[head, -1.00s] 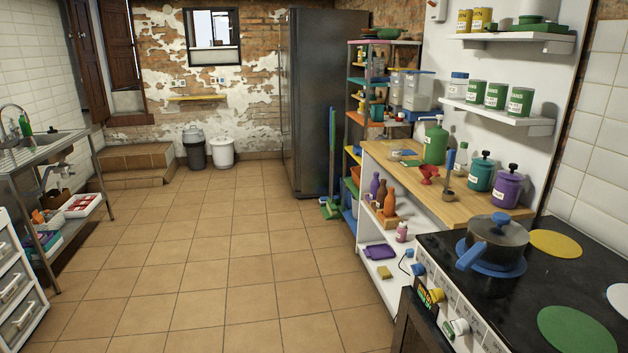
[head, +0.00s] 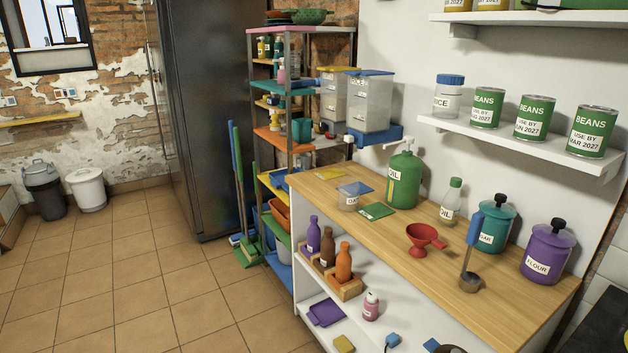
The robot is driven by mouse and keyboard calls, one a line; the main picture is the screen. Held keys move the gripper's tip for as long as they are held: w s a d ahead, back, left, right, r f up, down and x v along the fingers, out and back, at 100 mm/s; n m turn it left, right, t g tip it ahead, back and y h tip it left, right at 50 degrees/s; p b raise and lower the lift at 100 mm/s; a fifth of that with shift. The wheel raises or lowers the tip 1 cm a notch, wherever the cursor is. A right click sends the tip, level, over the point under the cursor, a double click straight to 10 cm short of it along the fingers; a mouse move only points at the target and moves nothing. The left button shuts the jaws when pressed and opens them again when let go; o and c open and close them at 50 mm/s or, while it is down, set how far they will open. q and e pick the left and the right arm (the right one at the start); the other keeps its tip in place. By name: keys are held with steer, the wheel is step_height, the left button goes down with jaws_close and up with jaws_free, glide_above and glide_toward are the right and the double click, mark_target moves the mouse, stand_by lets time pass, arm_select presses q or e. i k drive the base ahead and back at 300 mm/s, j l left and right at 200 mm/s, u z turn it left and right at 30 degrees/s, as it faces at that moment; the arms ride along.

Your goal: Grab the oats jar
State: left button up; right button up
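A small clear container with a blue top (head: 354,195) sits on the wooden counter (head: 455,262), left of the green oil jug. Its small label seems to start with "OA", so it may be the oats jar, but the print is too small to be sure. Neither of my grippers shows in the head view.
Large clear bins (head: 368,100) stand behind. The tiled floor (head: 150,285) at left is clear.

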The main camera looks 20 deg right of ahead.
mark_target(348, 196)
steer(key=i+j+z, duration=0.1)
steer(key=i+z, duration=0.25)
steer(key=i, duration=0.2)
steer(key=i+j+z, duration=0.35)
steer(key=i, duration=0.2)
steer(key=i+j+z, duration=0.35)
steer(key=i, duration=0.15)
